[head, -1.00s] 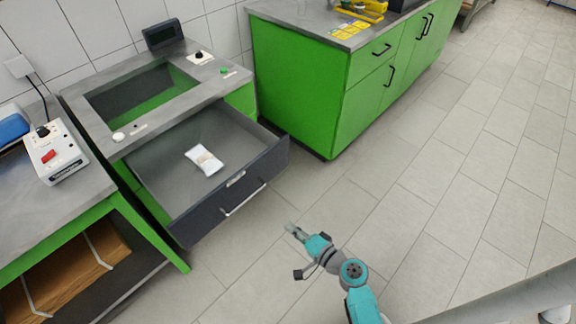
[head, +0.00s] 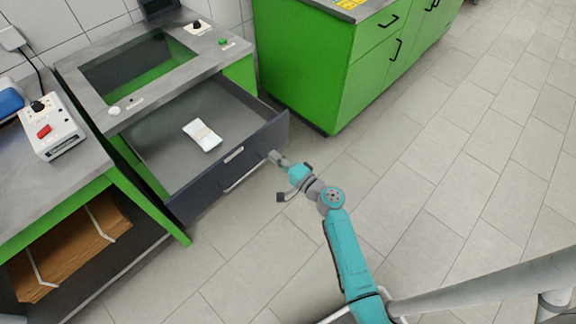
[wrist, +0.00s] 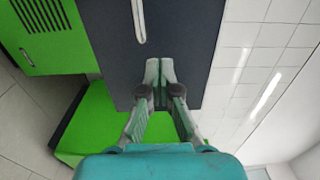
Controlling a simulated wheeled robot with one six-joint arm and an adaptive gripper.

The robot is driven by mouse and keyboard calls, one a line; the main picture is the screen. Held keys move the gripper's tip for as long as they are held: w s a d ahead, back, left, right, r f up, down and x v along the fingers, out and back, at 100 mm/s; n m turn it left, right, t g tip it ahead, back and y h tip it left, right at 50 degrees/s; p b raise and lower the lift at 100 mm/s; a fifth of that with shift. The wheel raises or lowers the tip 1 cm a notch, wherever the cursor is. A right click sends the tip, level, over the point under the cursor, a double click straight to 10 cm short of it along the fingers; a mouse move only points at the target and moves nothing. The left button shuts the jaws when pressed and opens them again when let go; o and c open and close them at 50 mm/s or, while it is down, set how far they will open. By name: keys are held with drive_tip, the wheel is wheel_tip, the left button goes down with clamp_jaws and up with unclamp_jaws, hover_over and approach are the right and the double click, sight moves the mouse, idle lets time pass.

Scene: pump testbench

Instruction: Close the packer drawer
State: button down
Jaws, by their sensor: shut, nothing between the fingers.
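The packer drawer (head: 187,194) is pulled out of the green bench with a square opening in its grey top. Its dark front panel with a long bar handle (head: 245,173) faces my arm. A small white packet (head: 202,136) lies in the drawer. My gripper (head: 273,155) is shut and empty, close to the drawer front near its right end. In the wrist view my fingertips (wrist: 160,62) stand against the dark drawer front (wrist: 183,30), with the handle (wrist: 139,20) beside them. I cannot tell whether they touch it.
A green cabinet (head: 310,75) stands to the right of the drawer across a narrow gap. A grey bench (head: 75,165) with a white switch box (head: 50,135) is at the left. The tiled floor (head: 450,170) at the right is clear.

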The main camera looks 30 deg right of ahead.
sight(262, 146)
drive_tip(key=shift+x, duration=1.9)
drive_tip(key=shift+w, duration=0.1)
